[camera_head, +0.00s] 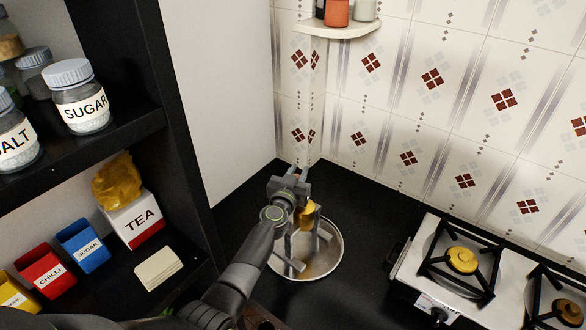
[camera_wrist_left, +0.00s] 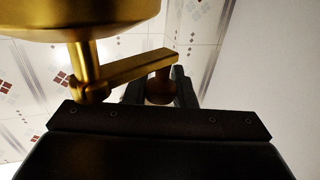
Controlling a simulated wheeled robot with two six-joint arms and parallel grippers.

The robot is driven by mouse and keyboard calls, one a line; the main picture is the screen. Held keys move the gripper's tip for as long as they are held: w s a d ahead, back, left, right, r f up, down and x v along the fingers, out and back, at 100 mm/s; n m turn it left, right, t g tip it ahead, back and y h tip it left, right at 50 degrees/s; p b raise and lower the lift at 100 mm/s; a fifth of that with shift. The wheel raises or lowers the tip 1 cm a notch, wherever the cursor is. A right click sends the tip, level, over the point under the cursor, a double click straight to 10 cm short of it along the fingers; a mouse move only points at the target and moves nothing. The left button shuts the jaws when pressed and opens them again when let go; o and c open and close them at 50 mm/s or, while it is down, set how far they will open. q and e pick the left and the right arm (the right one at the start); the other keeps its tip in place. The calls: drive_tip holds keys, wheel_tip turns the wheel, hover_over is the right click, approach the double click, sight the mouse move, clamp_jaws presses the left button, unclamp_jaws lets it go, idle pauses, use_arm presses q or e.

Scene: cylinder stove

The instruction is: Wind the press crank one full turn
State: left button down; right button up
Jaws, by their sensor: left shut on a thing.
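The press stands in a round metal tray (camera_head: 336,262) on the black counter. Its gold part (camera_head: 308,215) shows just right of my left gripper, and the rest is partly hidden by my arm. In the left wrist view the gold body (camera_wrist_left: 80,15) fills the upper left, and a gold crank arm (camera_wrist_left: 135,68) runs from its shaft to the right. My left gripper (camera_head: 297,173) is shut on the brown crank handle (camera_wrist_left: 160,88), which sits between the fingers at the crank arm's end. My right gripper is not in view.
A white stove (camera_head: 410,262) with black grates stands to the right. A dark shelf (camera_head: 120,135) with jars, boxes and a tea box (camera_head: 135,222) is at the left. A small corner shelf (camera_head: 335,30) hangs above. The tiled wall is behind the press.

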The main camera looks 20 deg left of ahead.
use_arm(q)
drive_tip(key=shift+w+d+m+g+h+b, duration=0.2)
drive_tip(key=shift+d+m+g+h+b, duration=0.3)
drive_tip(key=shift+m+h+b, duration=1.25)
drive_tip(key=shift+w+d+m+g+h+b, duration=0.25)
drive_tip(key=shift+d+g+h+b, duration=0.3)
drive_tip(key=shift+h+b, duration=1.4)
drive_tip(key=shift+w+d+m+g+h+b, duration=0.25)
drive_tip(key=shift+d+m+h+b, duration=0.7)
drive_tip(key=shift+b, duration=1.9)
drive_tip(key=shift+s+a, duration=0.15)
drive_tip(key=shift+a, duration=0.15)
drive_tip(key=c, duration=1.2)
unclamp_jaws()
wheel_tip(320, 180, up, 10)
drive_tip(key=shift+b, duration=0.35)
drive_tip(key=shift+c, duration=0.2)
